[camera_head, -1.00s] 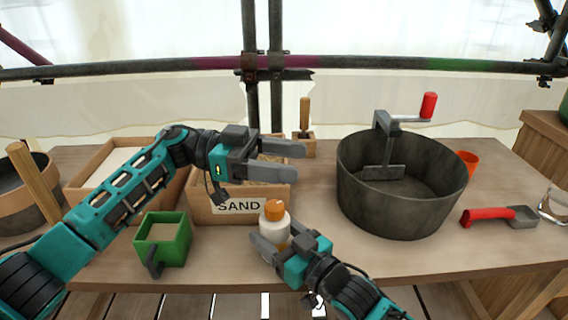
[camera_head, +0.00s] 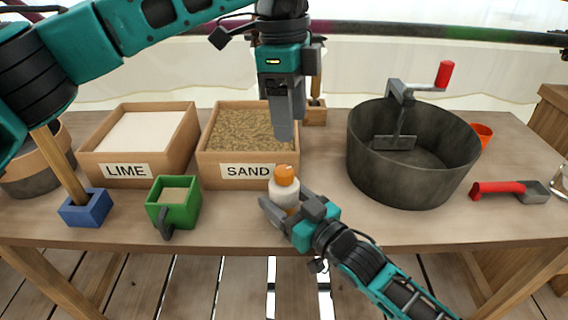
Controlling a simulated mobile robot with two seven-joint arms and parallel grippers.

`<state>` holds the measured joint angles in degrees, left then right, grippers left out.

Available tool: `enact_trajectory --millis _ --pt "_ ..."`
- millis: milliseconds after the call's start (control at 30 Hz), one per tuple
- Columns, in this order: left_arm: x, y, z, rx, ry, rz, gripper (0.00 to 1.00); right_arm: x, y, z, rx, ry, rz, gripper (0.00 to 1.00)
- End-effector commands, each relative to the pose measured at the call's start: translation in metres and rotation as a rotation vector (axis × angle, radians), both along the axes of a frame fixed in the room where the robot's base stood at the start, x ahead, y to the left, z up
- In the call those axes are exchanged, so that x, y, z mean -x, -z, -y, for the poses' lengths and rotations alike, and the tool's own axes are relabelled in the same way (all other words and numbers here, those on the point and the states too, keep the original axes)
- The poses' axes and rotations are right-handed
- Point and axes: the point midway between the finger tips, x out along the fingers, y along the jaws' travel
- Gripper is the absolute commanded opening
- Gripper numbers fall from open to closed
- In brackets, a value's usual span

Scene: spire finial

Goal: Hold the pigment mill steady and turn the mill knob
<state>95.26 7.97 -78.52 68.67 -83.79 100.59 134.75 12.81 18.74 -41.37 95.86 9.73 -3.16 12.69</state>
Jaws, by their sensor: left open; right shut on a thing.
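Behind stand the lime box (camera_head: 105,159) and the sand box (camera_head: 210,172). A green container (camera_head: 184,212) and a blue block (camera_head: 84,209) are to the left. A large grey pot (camera_head: 410,180) with a red-handled crank (camera_head: 444,74) and a red scoop (camera_head: 495,188) are to the right.

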Motion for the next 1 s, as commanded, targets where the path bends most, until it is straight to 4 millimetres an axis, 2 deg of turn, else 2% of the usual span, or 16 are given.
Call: enact_trajectory --millis 133,267,700,833,1000 --pt "-0.006 -0.007 -0.009 -0.080 -0.034 0.056 0.63 0.000 0.000 0.000 0.000 0.000 0.000 0.31" --pt "-0.007 0.002 -0.010 -0.095 -0.042 0.064 0.63 0.000 0.000 0.000 0.000 0.000 0.000 0.31" --pt "-0.006 0.084 -0.010 -0.090 -0.040 0.060 0.63 0.000 0.000 0.000 -0.001 0.000 -0.001 0.31" --pt "-0.006 0.100 -0.010 -0.090 -0.040 0.061 0.63 0.000 0.000 0.000 -0.001 0.000 -0.001 0.31" --pt "-0.007 0.110 -0.010 -0.088 -0.039 0.063 0.63 0.000 0.000 0.000 -0.001 0.000 -0.001 0.31"
